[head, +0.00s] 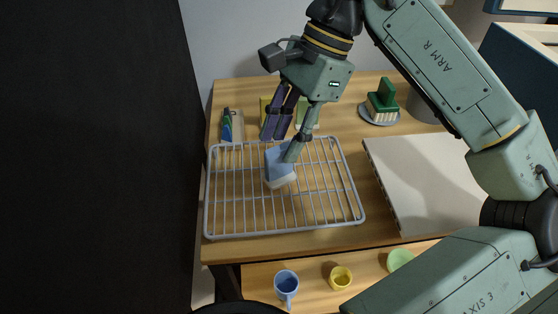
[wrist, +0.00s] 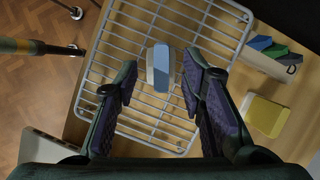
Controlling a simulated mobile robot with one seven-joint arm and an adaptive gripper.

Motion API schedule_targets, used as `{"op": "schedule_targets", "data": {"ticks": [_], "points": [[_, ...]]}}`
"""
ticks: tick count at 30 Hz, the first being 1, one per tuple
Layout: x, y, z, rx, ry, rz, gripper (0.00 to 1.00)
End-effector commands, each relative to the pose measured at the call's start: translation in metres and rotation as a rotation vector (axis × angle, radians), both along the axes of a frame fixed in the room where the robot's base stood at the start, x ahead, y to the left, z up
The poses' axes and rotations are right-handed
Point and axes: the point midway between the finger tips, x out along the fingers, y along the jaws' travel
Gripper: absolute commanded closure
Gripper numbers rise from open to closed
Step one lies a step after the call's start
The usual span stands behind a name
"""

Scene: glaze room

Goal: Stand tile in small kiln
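A small block with a light blue face and a white edge (head: 279,163) lies on the wire rack (head: 222,233); it may be the tile. In the wrist view the block (wrist: 161,70) shows between and beyond my two fingertips, with space on both sides. My gripper (head: 286,145) points down over the rack's far half, and one finger hides part of the block in the head view. The gripper (wrist: 160,82) is open with nothing held, its purple pads facing inward. I cannot make out a small kiln for certain in either view.
A white board (head: 425,180) lies right of the rack. A blue mug (head: 286,284) and yellow cup (head: 340,277) stand lower down.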

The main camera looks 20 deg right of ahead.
Motion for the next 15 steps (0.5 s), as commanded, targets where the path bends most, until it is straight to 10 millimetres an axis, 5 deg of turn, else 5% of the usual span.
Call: {"op": "schedule_targets", "data": {"ticks": [6,15], "points": [[-0.001,0.009,-0.027,0.0,0.001,0.002,0.63],[0.0,0.011,-0.033,0.0,0.0,0.001,0.63]]}}
